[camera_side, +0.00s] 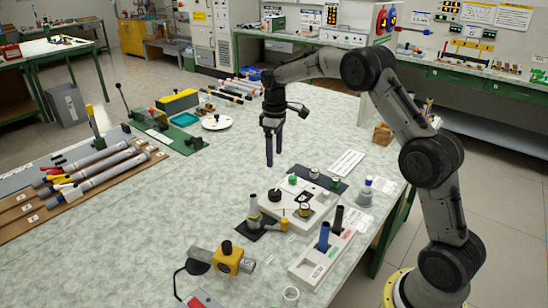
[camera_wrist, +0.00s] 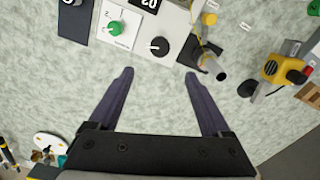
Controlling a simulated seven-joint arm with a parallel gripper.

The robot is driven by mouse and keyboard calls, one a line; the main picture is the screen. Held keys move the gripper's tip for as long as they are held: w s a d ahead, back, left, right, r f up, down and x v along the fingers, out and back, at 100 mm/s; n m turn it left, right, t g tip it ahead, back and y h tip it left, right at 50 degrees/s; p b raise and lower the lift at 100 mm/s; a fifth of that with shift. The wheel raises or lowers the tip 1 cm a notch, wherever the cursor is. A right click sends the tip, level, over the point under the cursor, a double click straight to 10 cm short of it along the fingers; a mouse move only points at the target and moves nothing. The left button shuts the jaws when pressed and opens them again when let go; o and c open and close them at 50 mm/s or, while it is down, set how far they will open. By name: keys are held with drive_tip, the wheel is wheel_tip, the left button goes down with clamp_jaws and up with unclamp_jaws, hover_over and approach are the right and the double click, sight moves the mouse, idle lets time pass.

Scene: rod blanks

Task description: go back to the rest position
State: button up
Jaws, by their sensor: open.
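My gripper (camera_side: 274,145) hangs from my raised arm above the middle of the table, fingers pointing down. In the wrist view my gripper (camera_wrist: 158,80) shows its two dark fingers spread apart with only bare table surface between them, so it is open and empty. In the side view it stands behind and left of the white fixture plate (camera_side: 291,225), apart from it. The green knob (camera_wrist: 115,28) and the black knob (camera_wrist: 159,46) lie beyond the fingertips in the wrist view.
A white rack (camera_side: 309,264) holds a blue and a black rod near the front. A yellow device (camera_side: 229,259) sits front left. Grey rods lie on a wooden rack (camera_side: 20,226) at left. A green-based device (camera_side: 168,140) stands behind. The table's left middle is clear.

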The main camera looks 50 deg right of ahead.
drive_tip(key=s+a+r+t, duration=0.1)
drive_tip(key=a+r, duration=0.1)
drive_tip(key=r, duration=0.4)
drive_tip(key=s+a+r+t, duration=0.1)
drive_tip(key=s+a+r, duration=0.15)
drive_tip(key=r, duration=0.35)
drive_tip(key=s+a+r+t, duration=0.2)
drive_tip(key=s+a+r, duration=0.4)
drive_tip(key=s+r, duration=0.4)
drive_tip(key=s+a+f+t, duration=0.2)
drive_tip(key=s+a, duration=0.1)
drive_tip(key=s, duration=0.8)
drive_tip(key=s+f+m, duration=0.3)
drive_tip(key=s+f, duration=0.5)
drive_tip(key=s, duration=0.1)
drive_tip(key=shift+s+a+f+m, duration=0.25)
drive_tip(key=shift+s+a+m, duration=0.05)
